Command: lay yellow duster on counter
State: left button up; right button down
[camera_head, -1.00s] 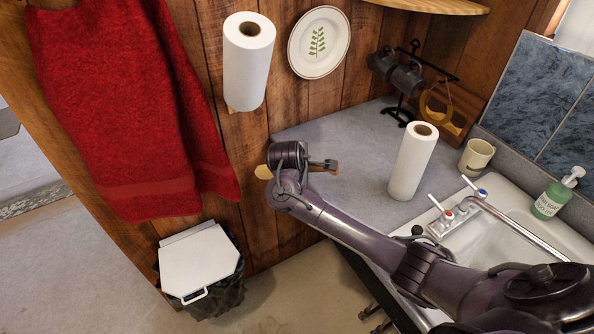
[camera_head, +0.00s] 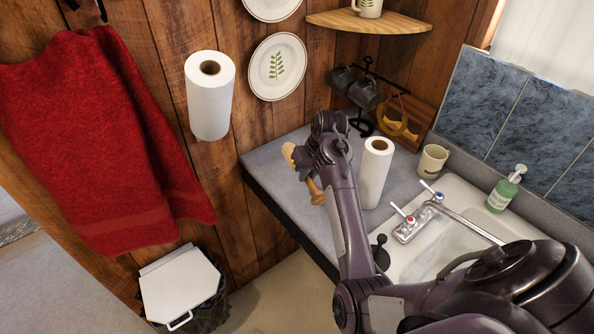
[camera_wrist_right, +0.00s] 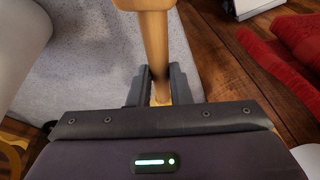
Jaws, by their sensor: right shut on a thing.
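My right gripper (camera_head: 304,168) is over the left part of the grey counter (camera_head: 268,163) and is shut on a tan-yellow, wooden-handled thing, which I take to be the yellow duster (camera_head: 315,191). Its rounded yellowish end shows left of the gripper and its handle hangs out on the near side. In the right wrist view the duster's shaft (camera_wrist_right: 155,45) runs between the two fingers (camera_wrist_right: 160,88), with the speckled counter (camera_wrist_right: 90,60) behind it. The gripper hides the duster's middle. I cannot tell whether the duster touches the counter. My left gripper is not in view.
A paper towel roll (camera_head: 374,175) stands on the counter just right of my gripper. A mug rack (camera_head: 362,95), a mug (camera_head: 432,160) and the sink (camera_head: 425,262) are farther right. A wall-mounted roll (camera_head: 209,98), a red towel (camera_head: 100,140) and a bin (camera_head: 180,285) are left.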

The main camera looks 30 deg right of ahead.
jog(key=shift+s+a+r+m, duration=0.2)
jog(key=shift+s+m, duration=0.1)
jog(key=shift+s, duration=0.15)
jog(key=shift+f, duration=0.15)
jog(key=shift+w+d+f, duration=0.1)
jog(key=shift+f, duration=1.45)
notch_tip(320, 180, down, 2)
jog(key=shift+f, duration=1.1)
jog(key=c, duration=1.3)
grip_release()
jog(key=shift+o, duration=0.2)
